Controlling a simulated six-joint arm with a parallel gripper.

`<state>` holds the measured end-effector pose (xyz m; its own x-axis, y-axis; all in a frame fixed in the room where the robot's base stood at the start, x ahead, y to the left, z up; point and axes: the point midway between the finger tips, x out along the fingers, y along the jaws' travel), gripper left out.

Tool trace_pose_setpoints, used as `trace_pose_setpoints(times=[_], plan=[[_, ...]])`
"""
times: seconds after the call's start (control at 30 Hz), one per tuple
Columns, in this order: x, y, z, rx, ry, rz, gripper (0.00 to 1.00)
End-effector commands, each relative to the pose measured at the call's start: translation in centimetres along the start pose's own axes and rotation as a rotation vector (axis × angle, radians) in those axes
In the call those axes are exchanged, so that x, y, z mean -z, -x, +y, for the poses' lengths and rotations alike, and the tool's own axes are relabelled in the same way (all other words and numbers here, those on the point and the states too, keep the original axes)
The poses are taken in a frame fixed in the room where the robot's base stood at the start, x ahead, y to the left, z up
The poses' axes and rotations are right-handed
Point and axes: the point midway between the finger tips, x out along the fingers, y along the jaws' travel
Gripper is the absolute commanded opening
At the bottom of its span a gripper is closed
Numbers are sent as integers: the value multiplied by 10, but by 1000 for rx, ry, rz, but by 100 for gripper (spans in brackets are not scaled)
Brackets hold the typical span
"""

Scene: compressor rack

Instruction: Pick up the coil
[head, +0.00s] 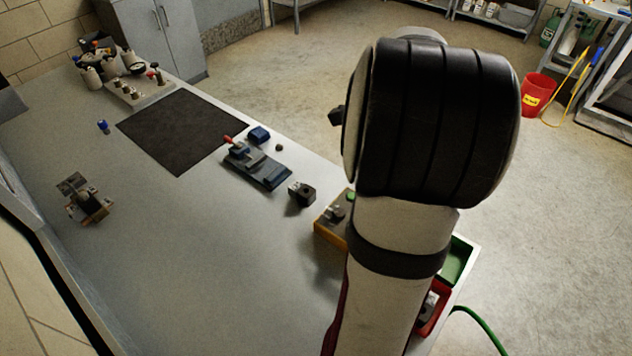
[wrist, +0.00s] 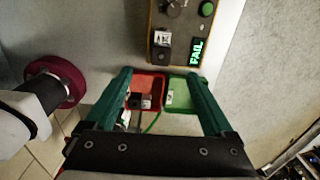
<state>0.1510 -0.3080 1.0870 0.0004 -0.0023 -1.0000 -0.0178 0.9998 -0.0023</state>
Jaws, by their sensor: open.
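A small dark block with a pale label, looking like a coil (wrist: 161,47), sits on the tester (wrist: 176,60) in the wrist view. In the head view it shows as a small grey shape (head: 336,212) on the tester (head: 329,236). My gripper (wrist: 159,75) is open, its two teal fingers apart with nothing between their tips. The fingertips appear just short of the coil in the picture; their height above it is unclear. In the head view my arm hides the gripper. Another dark block (head: 302,194) lies on the bench beside the tester.
The tester's green display reads FAIL (wrist: 196,51), near a green button (wrist: 207,8). A red bin (wrist: 154,83) holds dark and pale parts; a green bin (wrist: 181,81) stands beside it. A blue-grey fixture (head: 262,172) and black mat (head: 180,130) lie farther along the bench.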

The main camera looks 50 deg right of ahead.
Motion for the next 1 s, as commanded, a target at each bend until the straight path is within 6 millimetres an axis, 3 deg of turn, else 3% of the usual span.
trace_pose_setpoints(times=[0.2,0.6,0.7,0.9,1.0], plan=[[0,-64,2,-8,2,4,88],[-2,-133,-3,-6,3,2,88],[-2,-143,-3,-3,4,1,88],[-2,-144,-4,-1,4,1,88],[-2,-144,-4,-2,4,1,71]])
